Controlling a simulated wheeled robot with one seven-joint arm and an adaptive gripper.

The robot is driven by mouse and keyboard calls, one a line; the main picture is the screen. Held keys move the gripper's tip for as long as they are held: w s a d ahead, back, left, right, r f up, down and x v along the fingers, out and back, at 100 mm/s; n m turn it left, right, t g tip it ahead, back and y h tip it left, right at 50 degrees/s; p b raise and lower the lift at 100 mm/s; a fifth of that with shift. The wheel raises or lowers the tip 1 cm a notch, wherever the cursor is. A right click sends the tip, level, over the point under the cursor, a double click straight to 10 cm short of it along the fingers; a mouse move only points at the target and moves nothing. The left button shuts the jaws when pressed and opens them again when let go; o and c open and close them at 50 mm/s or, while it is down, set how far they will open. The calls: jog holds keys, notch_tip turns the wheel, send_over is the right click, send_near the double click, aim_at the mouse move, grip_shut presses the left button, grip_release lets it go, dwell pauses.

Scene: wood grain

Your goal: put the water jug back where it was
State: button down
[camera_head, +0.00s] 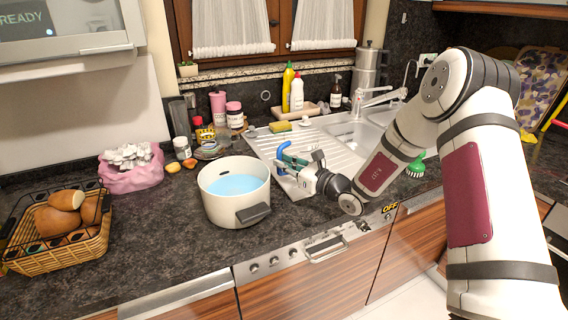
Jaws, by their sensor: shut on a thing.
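The water jug (282,152) shows mainly as a curved blue part at the tip of my gripper; the rest of it is small and partly hidden by the fingers. My gripper (297,166) is shut on the jug, at the front left part of the ribbed steel drainboard (325,150). I cannot tell whether the jug touches the drainboard or hangs just above it. A white pot (225,208) with light blue water in it stands on the dark counter, just left of my gripper.
A bread basket (85,247) and a pink bag (132,178) stand at the left. Jars (234,115) stand behind the pot. Bottles (297,93) stand behind the drainboard, with the tap (375,97) at the right. Dark counter is clear in front of the basket and pot.

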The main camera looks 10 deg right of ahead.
jog(key=shift+f, duration=0.15)
jog(key=c, duration=1.6)
grip_release()
jog(key=shift+c, duration=0.2)
jog(key=v, duration=1.2)
jog(key=s+a+r+n+g, duration=0.5)
jog(key=s+a+n+g, duration=0.15)
jog(key=s+n, duration=0.3)
jog(key=s+a+r+n+g, duration=0.6)
jog(key=s+a+n, duration=0.15)
jog(key=s, duration=0.35)
jog(key=s+d+n+g+h, duration=0.1)
jog(key=s+d+n+h, duration=0.15)
jog(key=s, duration=0.25)
jog(key=s+d+n+h, duration=0.2)
jog(key=s+n+h, duration=0.15)
jog(key=s, duration=0.25)
jog(key=s+d+r+n+t+h, duration=0.3)
jog(key=s+d+n+h, duration=0.2)
jog(key=d, duration=0.4)
jog(key=shift+d+r, duration=0.2)
jog(key=shift+d, duration=0.05)
